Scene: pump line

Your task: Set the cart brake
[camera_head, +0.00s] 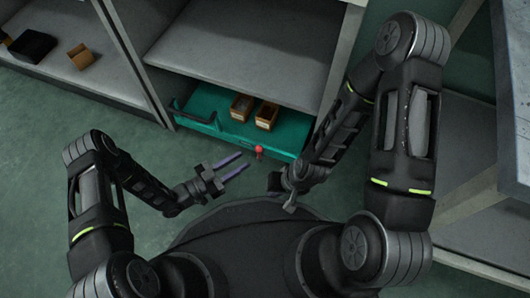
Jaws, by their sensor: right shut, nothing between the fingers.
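The teal cart (207,122) stands low under a grey shelf, in the middle of the head view. A small red knob on a short stem, which looks like the brake (259,151), sticks up at its front edge. My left gripper (244,160) is open, its two fingers apart and pointing toward the red knob from the left, with nothing between them. The fingertips are just short of the knob in the picture. My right gripper (282,191) is shut and empty, right of and nearer than the knob. Its fingers are hard to make out.
Two open brown boxes (242,106) (266,115) sit on the cart. A dark handle (190,115) rises at its left end. The grey shelf (250,52) overhangs the cart, with uprights on both sides. Left shelving holds a black box (32,46). Green floor (40,150) at left is clear.

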